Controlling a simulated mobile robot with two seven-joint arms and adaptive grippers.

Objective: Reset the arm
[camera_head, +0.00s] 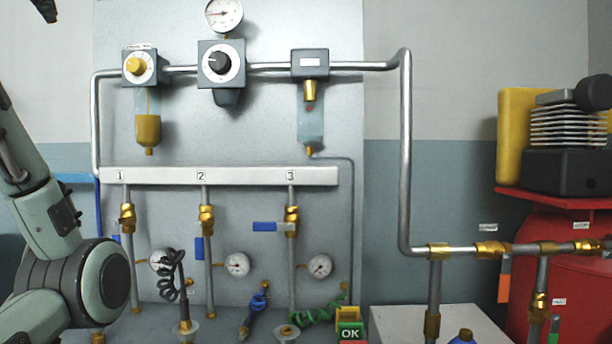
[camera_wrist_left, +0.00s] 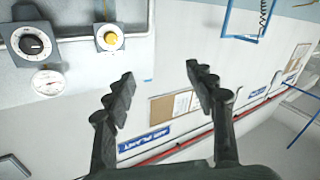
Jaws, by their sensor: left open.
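My left arm (camera_head: 60,255) comes in from the left edge of the head view, raised in front of the left side of the panel. My left gripper (camera_wrist_left: 160,78) shows in the left wrist view, with its two dark fingers wide apart and nothing between them. A small dark piece at the top left corner of the head view may be a fingertip. The gripper is apart from the panel; the wrist view looks upside down past the dial regulator (camera_wrist_left: 31,43) and the yellow knob unit (camera_wrist_left: 108,37). My right gripper is not in view.
The grey panel (camera_head: 270,120) carries pipes, a gauge (camera_head: 223,14), a white manifold (camera_head: 235,176) and brass valves with blue handles. A red tank (camera_head: 572,285) with a compressor (camera_head: 568,140) stands at right.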

